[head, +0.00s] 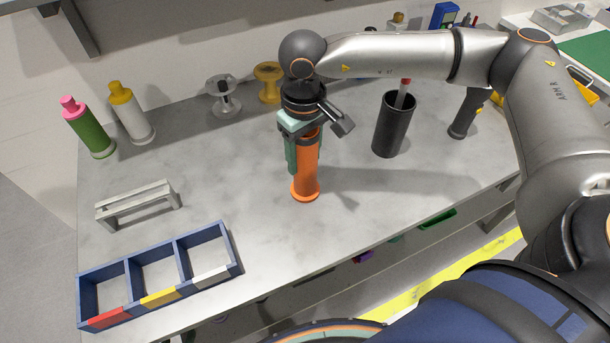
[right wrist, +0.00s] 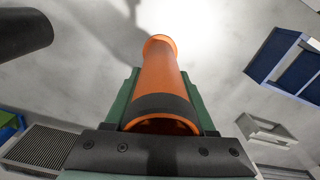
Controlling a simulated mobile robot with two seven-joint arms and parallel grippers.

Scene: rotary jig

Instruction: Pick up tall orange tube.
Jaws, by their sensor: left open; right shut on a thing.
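The tall orange tube (head: 305,178) stands upright over the grey table, near its middle. Its flared foot is at or just above the surface; I cannot tell whether it touches. My right gripper (head: 302,150) comes from above and is shut on the tube's upper part, with its green fingers on either side. In the right wrist view the tube (right wrist: 162,75) runs away from the camera between the green fingers of my right gripper (right wrist: 163,92), its open dark-banded end closest. My left gripper is not in view.
A black cup (head: 388,128) with a stick in it stands right of the tube. A blue three-compartment tray (head: 236,262) and a grey rack (head: 138,203) are at left. Bottles (head: 88,130) and spools (head: 222,97) stand at the back. The table just in front of the tube is clear.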

